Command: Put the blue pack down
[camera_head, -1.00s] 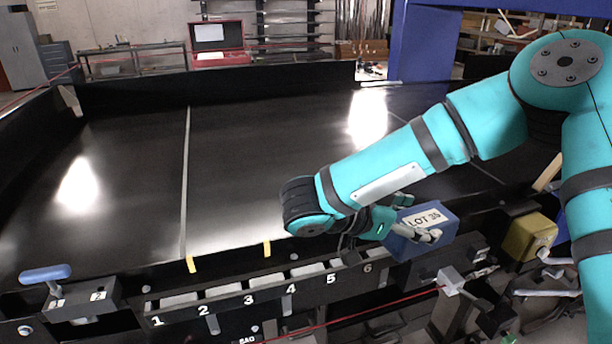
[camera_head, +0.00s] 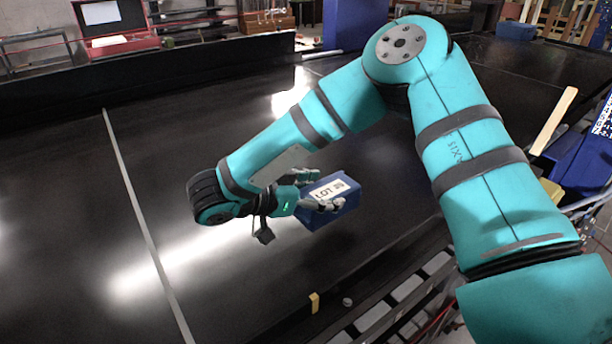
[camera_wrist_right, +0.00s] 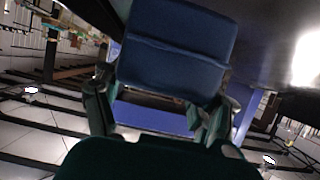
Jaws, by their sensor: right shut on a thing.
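The blue pack (camera_head: 331,205) is a small box with a white label reading "LOT" and a number. My right gripper (camera_head: 318,190) is shut on the blue pack, with its fingers on the pack's sides. In the head view the pack shows in front of the black conveyor belt (camera_head: 215,255); I cannot tell exactly how high above it. In the right wrist view the pack (camera_wrist_right: 178,50) fills the upper middle, between the two fingers (camera_wrist_right: 160,112) of my right gripper. My left gripper is not in view.
A pale seam line crosses the belt on the left. A black wall (camera_head: 140,75) runs along the far side. Wide bare belt lies around the pack.

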